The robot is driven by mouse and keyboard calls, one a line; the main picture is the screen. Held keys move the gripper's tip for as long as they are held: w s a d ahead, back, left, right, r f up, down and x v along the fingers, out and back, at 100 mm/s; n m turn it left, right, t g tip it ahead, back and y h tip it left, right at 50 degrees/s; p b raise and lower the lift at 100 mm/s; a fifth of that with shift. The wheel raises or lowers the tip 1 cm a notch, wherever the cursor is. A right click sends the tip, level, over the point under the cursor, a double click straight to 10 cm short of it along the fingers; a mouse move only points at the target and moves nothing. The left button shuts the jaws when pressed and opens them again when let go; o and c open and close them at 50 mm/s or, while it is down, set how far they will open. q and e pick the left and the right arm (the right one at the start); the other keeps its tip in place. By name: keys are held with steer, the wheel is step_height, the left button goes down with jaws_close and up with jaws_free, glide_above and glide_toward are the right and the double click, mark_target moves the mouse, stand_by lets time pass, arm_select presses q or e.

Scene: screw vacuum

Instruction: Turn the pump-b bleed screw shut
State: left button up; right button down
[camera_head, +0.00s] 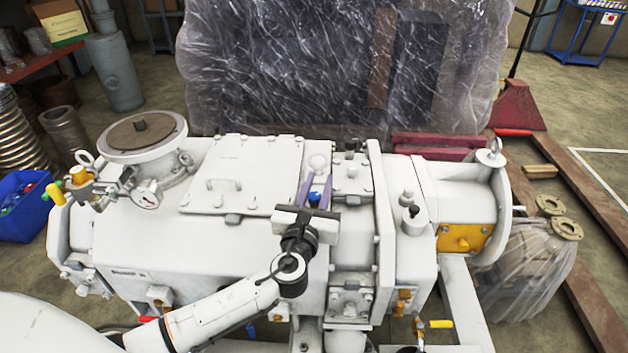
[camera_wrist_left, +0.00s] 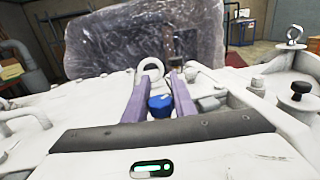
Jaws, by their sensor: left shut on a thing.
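A blue screw head (camera_head: 314,199) stands on top of the white pump (camera_head: 215,250), near its middle. It also shows between the purple fingers in the left wrist view (camera_wrist_left: 160,107). My left gripper (camera_head: 317,183) reaches over the pump from the front and is shut on the blue screw, one finger on each side. A pale lifting eye (camera_wrist_left: 151,69) stands just behind the fingertips. The screw's lower end and seat are hidden. My right gripper is not in view.
A plastic-wrapped block (camera_head: 340,70) stands behind the pump. A pressure gauge (camera_head: 146,196) and a round flange (camera_head: 140,133) are at the left. A black knob (camera_head: 412,212) and another lifting eye (camera_head: 492,147) rise at the right. A flat bolted cover (camera_head: 240,175) lies left of the gripper.

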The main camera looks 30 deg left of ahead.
arm_select(q)
steer(key=m+h, duration=0.2)
steer(key=shift+d+f+h, duration=0.1)
steer(key=shift+d+h, duration=0.1)
steer(key=shift+h, duration=0.2)
steer(key=h+b, duration=0.1)
steer(key=m+h, duration=0.1)
steer(key=shift+w+d+f+m+t+h+b, duration=0.1)
steer(key=shift+d+m+t+h+b, duration=0.2)
steer(key=shift+h+b, duration=0.1)
steer(key=m+h+b, duration=0.2)
steer(key=h, duration=0.1)
steer(key=shift+d, duration=0.35)
steer(key=shift+d+m+g+h+b, duration=0.25)
steer(key=shift+m+h+b, duration=0.15)
steer(key=shift+h+b, duration=0.2)
steer(key=shift+d+m+g+h+b, duration=0.1)
steer(key=shift+m+g+h+b, duration=0.15)
steer(key=shift+m+h+b, duration=0.35)
steer(key=shift+r, duration=0.2)
steer(key=o, duration=1)
steer(key=shift+o, duration=0.2)
